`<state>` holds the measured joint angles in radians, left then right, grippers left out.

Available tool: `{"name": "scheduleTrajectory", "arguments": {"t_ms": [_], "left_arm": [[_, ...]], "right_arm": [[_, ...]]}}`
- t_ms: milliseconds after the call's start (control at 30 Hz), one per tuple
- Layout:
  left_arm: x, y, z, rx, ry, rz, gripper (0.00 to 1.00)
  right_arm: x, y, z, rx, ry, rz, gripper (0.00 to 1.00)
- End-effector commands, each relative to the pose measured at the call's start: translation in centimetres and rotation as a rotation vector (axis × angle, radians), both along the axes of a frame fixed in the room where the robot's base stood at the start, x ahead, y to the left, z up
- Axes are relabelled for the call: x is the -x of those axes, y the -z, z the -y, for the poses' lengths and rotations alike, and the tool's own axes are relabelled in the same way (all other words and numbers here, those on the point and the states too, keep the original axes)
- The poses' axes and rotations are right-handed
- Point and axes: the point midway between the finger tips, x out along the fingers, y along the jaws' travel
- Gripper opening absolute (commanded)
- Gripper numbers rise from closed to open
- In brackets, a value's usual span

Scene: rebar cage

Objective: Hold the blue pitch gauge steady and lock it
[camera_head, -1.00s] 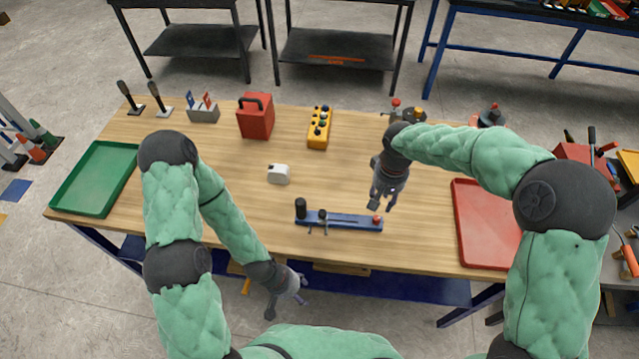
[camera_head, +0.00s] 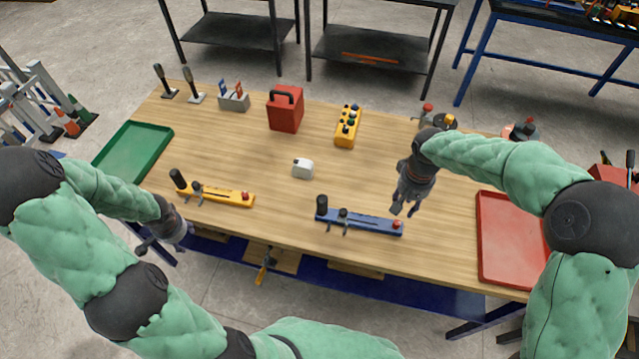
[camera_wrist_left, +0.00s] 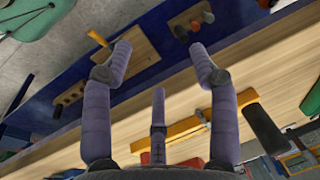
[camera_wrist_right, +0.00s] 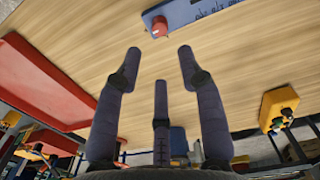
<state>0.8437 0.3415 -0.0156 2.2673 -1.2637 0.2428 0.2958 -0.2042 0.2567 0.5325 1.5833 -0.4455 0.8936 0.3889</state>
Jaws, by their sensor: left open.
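The blue pitch gauge (camera_head: 365,222) lies flat near the table's front edge, with a black knob at its left end, a small clamp beside that and a red button at its right end. Its red-button end shows at the top of the right wrist view (camera_wrist_right: 185,14). My right gripper (camera_head: 405,207) is open and empty, just above and beside the gauge's right end, apart from it. My left gripper (camera_head: 158,246) is open and empty off the table's front edge at left, away from the blue gauge. In the left wrist view its fingers (camera_wrist_left: 158,48) are spread.
A similar yellow gauge (camera_head: 225,196) lies left of the blue one. A small white block (camera_head: 303,168), yellow button box (camera_head: 348,127) and red case (camera_head: 285,109) stand behind. A green tray (camera_head: 130,150) and red tray (camera_head: 510,240) lie at the sides. Bare wood surrounds the blue gauge.

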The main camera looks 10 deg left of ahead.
Motion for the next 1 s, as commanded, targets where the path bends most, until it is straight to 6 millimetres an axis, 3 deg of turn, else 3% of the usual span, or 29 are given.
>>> {"name": "scheduleTrajectory", "arguments": {"t_ms": [33,200,400,767,867,1000], "left_arm": [[0.7,-1.2,-2.6,-0.051,-0.008,0.009,0.60],[3.3,-5.2,-9.7,-0.211,-0.010,0.013,0.60],[6.3,-9.8,-15.9,-0.369,-0.008,-0.003,0.60],[8.9,-16.4,-21.7,-0.560,0.006,-0.039,0.60],[7.7,-18.2,-22.6,-0.606,0.020,-0.042,0.60],[4.7,-18.4,-21.9,-0.608,0.038,-0.029,0.60]], "right_arm": [[0.0,0.0,0.0,0.000,0.000,0.000,0.39],[0.0,0.0,0.0,0.000,0.000,0.000,0.39],[0.0,0.0,0.0,0.000,0.000,0.000,0.39],[0.0,0.0,0.0,0.000,0.000,0.000,0.39],[0.0,0.0,0.0,0.000,0.000,0.000,0.39],[0.0,0.0,0.0,0.000,0.000,0.000,0.39]]}}
